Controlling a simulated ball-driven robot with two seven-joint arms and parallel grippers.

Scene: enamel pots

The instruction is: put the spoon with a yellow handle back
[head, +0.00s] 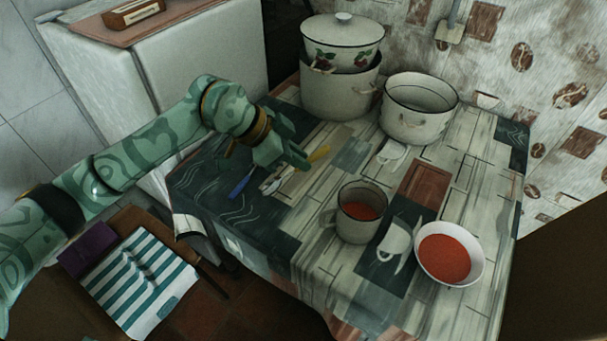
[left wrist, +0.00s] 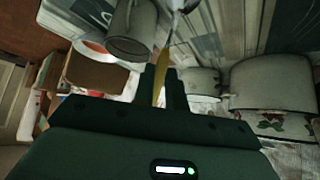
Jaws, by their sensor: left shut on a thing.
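The spoon with a yellow handle (head: 320,153) shows its handle on the right side of my left gripper (head: 291,158), over the patterned tablecloth. In the left wrist view the yellow handle (left wrist: 160,87) is between the two fingers of the left gripper (left wrist: 163,88), which is shut on it. A metal spoon bowl (left wrist: 182,5) shows at the top edge there. I cannot tell whether the spoon touches the cloth. A blue handle (head: 239,187) lies left of the gripper, with light metal cutlery (head: 270,184) beside it, partly hidden by the gripper. My right gripper is not in view.
An enamel mug (head: 361,212) with red contents and a white bowl (head: 449,252) of red food stand at the front right. An open pot (head: 418,108) and a lidded flowered pot (head: 342,43) on a larger pot (head: 338,90) stand behind. A striped towel (head: 138,280) lies lower left.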

